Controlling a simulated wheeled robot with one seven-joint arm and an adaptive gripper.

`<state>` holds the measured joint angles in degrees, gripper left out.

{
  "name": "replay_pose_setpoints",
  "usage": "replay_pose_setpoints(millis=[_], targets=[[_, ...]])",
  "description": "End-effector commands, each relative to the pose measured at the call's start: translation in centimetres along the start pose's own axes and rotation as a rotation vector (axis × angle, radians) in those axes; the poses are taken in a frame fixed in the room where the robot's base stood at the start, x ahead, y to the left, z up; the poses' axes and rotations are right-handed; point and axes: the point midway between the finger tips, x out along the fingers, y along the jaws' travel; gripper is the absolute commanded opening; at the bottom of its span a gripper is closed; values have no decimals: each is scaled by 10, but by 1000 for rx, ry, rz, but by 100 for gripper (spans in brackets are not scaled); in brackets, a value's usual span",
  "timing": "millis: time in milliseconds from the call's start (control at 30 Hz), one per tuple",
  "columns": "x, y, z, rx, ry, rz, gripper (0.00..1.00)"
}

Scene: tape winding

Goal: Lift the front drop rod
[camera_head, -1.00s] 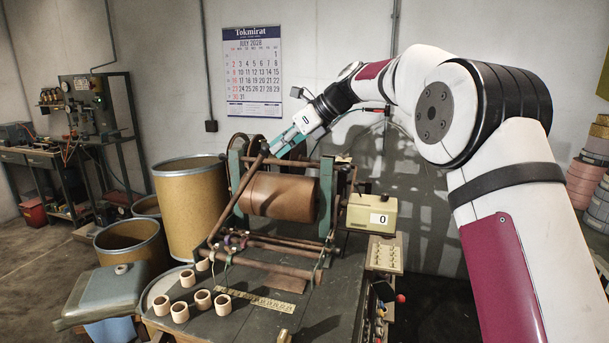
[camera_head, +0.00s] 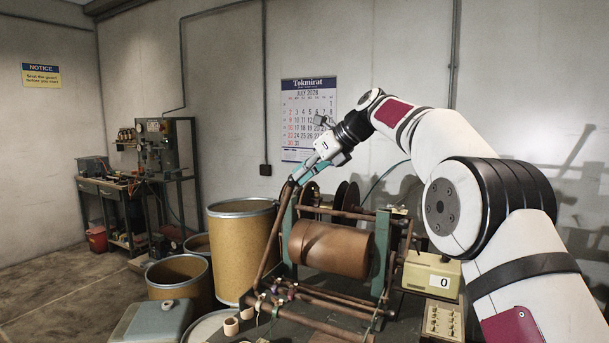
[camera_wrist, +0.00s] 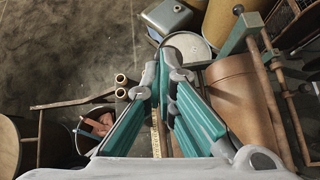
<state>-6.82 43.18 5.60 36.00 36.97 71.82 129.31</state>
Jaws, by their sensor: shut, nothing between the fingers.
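The winding machine has a green frame (camera_head: 383,254) and a large brown roll (camera_head: 330,249). Several brown rods cross its low front; the frontmost rod (camera_head: 322,323) runs down to the right. A long brown bar (camera_head: 272,240) slants from the left upright's top down to this front end. The frames do not tell which of these is the front drop rod. My gripper (camera_head: 299,176) has teal fingers, shut and empty, pointing down-left at the slanting bar's upper end; contact cannot be told. In the wrist view the fingertips (camera_wrist: 166,68) are above the bench's left side.
A tall tan drum (camera_head: 243,245) and a lower drum (camera_head: 180,281) stand left of the machine. A counter box (camera_head: 431,276) reading 0 is at its right. A wall calendar (camera_head: 308,118) hangs behind. Open floor (camera_head: 50,285) lies far left.

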Motion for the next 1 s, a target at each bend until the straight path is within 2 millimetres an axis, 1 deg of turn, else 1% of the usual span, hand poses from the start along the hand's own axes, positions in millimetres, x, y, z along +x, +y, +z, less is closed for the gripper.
replay_pose_setpoints(millis=[200, 267, 333, 467, 600, 733, 900, 1000], targets=[[-1, 0, 0, 0, 0, 0, 0], [-4, 0, 0, 0, -1, 0, 0], [-11, 0, 0, -1, -1, -1, 0], [-33, -1, 0, 0, -2, -3, 0], [-62, -1, 0, 0, -1, -3, 0], [-87, -1, 0, 0, -2, -3, 0], [-110, -1, 0, 1, -1, 0, 0], [-117, 0, 0, 0, -1, 0, 0]])
